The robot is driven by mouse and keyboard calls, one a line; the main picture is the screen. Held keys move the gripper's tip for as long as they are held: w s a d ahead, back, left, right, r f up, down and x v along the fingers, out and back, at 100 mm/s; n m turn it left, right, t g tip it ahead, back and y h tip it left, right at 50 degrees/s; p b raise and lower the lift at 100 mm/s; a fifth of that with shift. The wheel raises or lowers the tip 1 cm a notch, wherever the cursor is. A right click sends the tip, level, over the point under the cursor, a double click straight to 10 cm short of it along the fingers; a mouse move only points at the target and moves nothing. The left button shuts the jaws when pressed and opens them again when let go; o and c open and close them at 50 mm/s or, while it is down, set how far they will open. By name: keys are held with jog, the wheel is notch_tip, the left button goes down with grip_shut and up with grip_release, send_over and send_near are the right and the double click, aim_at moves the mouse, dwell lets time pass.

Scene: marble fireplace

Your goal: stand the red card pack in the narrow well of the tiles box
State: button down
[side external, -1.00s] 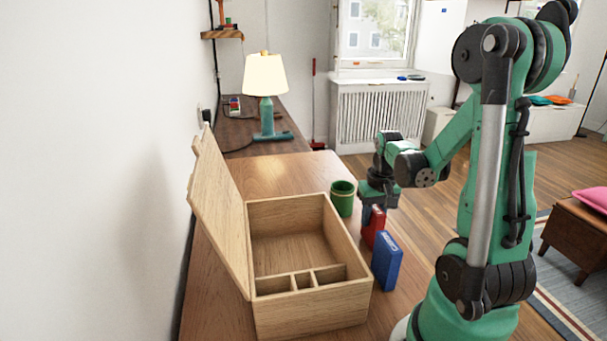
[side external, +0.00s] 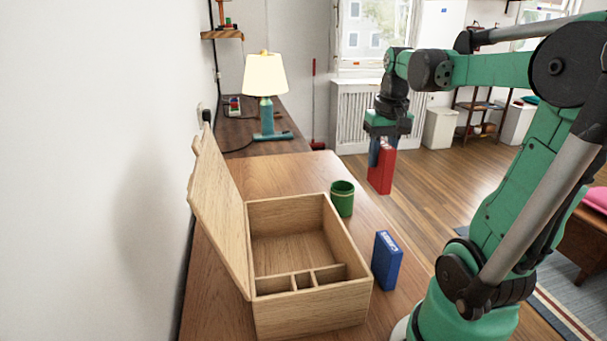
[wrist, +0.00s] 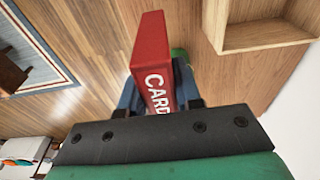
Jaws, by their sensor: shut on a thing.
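The red card pack (side external: 382,172) hangs upright in my gripper (side external: 378,155), which is shut on it, high above the table's right edge in the side view. In the wrist view the red pack (wrist: 152,65) sits between the blue fingers of my gripper (wrist: 160,88), with white "CARD" lettering showing. The open wooden tiles box (side external: 352,262) stands on the table, lower left of my gripper. Its near end has small compartments, including a narrow well (side external: 303,280) between two dividers. The well looks empty.
A blue card pack (side external: 387,262) stands upright right of the box. A green cup (side external: 342,198) stands near the box's far right corner. The box's raised lid (side external: 222,215) leans toward the wall. A lamp (side external: 266,95) stands farther back.

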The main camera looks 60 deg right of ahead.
notch_tip(320, 180, up, 6)
jog(key=shift+f, duration=0.25)
jog(key=shift+a+r, duration=0.1)
jog(key=shift+r, duration=0.15)
jog(key=shift+w+a+n, duration=0.25)
jog(key=shift+a+n, duration=0.05)
jog(key=shift+n, duration=0.3)
jog(key=w+a+f+n+g+y, duration=0.1)
jog(key=a+f+n, duration=0.2)
jog(key=a+n, duration=1.05)
jog(key=w+a+f+n+g+y, duration=0.1)
jog(key=a+f+n, duration=0.4)
jog(key=n, duration=1.6)
notch_tip(320, 180, down, 6)
jog(key=a, duration=0.2)
jog(key=shift+a, duration=0.15)
jog(key=shift+f, duration=0.25)
jog(key=shift+f, duration=0.5)
